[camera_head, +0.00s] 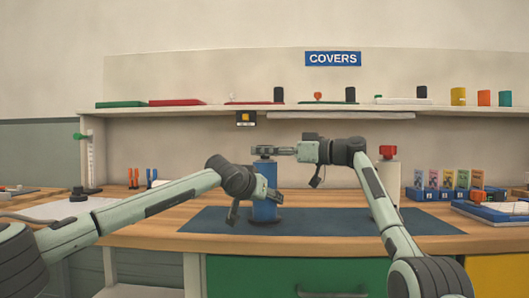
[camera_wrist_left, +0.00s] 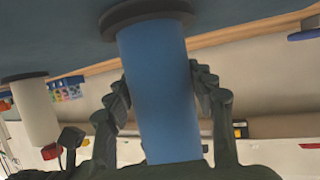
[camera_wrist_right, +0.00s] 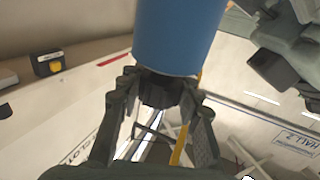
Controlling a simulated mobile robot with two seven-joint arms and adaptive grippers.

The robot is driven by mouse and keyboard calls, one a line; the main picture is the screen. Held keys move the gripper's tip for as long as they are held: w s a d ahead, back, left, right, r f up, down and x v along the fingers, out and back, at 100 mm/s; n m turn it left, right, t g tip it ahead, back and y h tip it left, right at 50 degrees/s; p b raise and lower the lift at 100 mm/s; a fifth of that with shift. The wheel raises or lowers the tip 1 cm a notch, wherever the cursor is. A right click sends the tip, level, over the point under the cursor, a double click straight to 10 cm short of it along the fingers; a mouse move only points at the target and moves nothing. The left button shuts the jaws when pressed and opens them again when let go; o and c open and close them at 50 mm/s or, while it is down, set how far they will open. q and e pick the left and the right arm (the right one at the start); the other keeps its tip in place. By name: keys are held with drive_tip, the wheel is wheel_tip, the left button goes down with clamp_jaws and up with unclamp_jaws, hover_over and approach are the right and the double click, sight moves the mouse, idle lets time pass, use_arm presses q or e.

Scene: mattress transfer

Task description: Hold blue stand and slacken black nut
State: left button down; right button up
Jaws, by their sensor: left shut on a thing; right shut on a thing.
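The blue stand (camera_head: 264,180) is an upright blue cylinder on a dark round base on the workbench mat. My left gripper (camera_head: 262,203) is shut around its lower body; in the left wrist view the fingers (camera_wrist_left: 162,92) lie on both sides of the blue cylinder (camera_wrist_left: 158,60). The black nut (camera_wrist_right: 160,88) is at the stand's top end. My right gripper (camera_head: 267,150) reaches in level from the right at the top and is shut on the nut; its fingers (camera_wrist_right: 160,95) flank it in the right wrist view. The fingers hide most of the nut in the head view.
A white cylinder with a red top (camera_head: 389,172) stands right of the blue stand, behind my right arm. Blue card boxes (camera_head: 447,193) are at the right. The dark mat (camera_head: 330,222) is otherwise clear. A shelf (camera_head: 200,108) with coloured items runs behind.

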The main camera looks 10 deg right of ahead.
drive_tip(key=shift+d+f, duration=0.1)
drive_tip(key=shift+f, duration=0.05)
drive_tip(key=o, duration=1.2)
drive_tip(key=v, duration=1.1)
drive_tip(key=shift+s+d, duration=0.2)
drive_tip(key=shift+d, duration=0.15)
